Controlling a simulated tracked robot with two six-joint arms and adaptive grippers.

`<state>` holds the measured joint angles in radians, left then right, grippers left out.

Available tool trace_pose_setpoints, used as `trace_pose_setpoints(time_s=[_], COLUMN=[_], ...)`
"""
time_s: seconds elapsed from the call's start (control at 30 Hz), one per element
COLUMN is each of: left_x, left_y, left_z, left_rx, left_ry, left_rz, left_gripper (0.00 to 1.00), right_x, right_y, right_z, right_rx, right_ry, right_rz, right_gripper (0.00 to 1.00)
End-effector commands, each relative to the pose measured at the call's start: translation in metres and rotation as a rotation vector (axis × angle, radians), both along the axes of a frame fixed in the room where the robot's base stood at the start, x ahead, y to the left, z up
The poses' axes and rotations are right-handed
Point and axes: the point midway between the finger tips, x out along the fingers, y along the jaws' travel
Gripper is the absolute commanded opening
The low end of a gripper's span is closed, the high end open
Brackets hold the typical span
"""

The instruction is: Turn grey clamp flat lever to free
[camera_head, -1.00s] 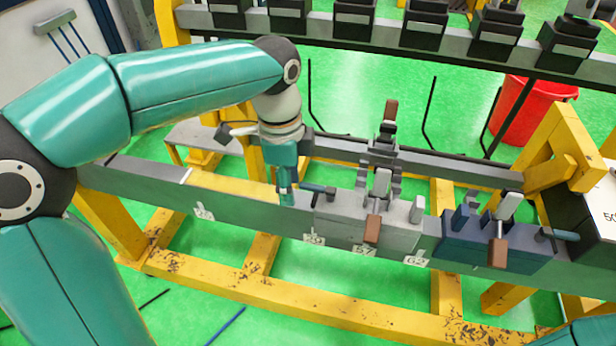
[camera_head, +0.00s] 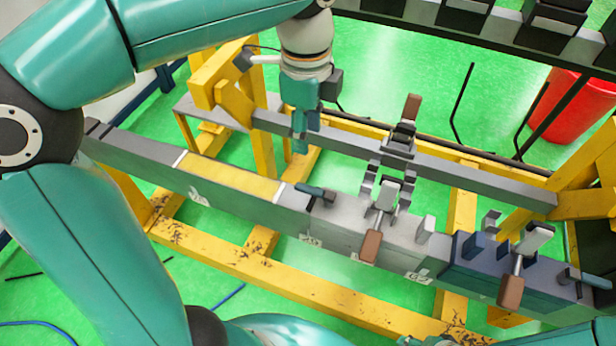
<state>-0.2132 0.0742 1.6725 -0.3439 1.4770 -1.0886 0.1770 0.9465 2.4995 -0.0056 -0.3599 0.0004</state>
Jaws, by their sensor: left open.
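The grey clamp (camera_head: 340,228) sits on the long grey beam near the middle of the view. Its flat lever (camera_head: 315,192), a short dark blue-grey handle, sticks out leftward from the clamp's left end, roughly along the beam. A brown-handled lever (camera_head: 371,246) hangs over the clamp's front. My left gripper (camera_head: 300,146) points down, behind and above the flat lever, apart from it in the picture. It is open and I see nothing held; the gap between its fingers is hard to see from this side. My right gripper does not show.
A blue clamp (camera_head: 490,262) with its own brown handle and flat lever (camera_head: 583,276) sits to the right. A yellow plate (camera_head: 230,178) lies on the beam's left part. A rear grey rail (camera_head: 460,165) runs behind. A red bucket (camera_head: 575,105) stands back right.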

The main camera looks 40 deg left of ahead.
Motion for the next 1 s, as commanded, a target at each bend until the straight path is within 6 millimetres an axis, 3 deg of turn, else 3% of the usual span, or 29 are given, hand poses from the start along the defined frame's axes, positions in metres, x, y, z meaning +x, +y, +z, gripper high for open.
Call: trace_pose_setpoints(time_s=[0.6,0.8,1.0], left_x=[-0.004,-0.003,-0.003], left_y=[0.005,0.005,0.005], left_z=[-0.126,-0.145,-0.149], left_rx=[-0.001,0.000,0.000], left_ry=[0.005,0.002,0.001], left_rz=[0.015,0.014,0.015], left_gripper=[0.44,0.44,0.44], right_x=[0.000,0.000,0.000], right_y=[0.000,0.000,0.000], right_z=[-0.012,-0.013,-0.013], right_rx=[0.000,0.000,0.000], right_ry=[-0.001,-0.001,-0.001], right_rz=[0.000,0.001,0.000], right_gripper=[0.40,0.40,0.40])
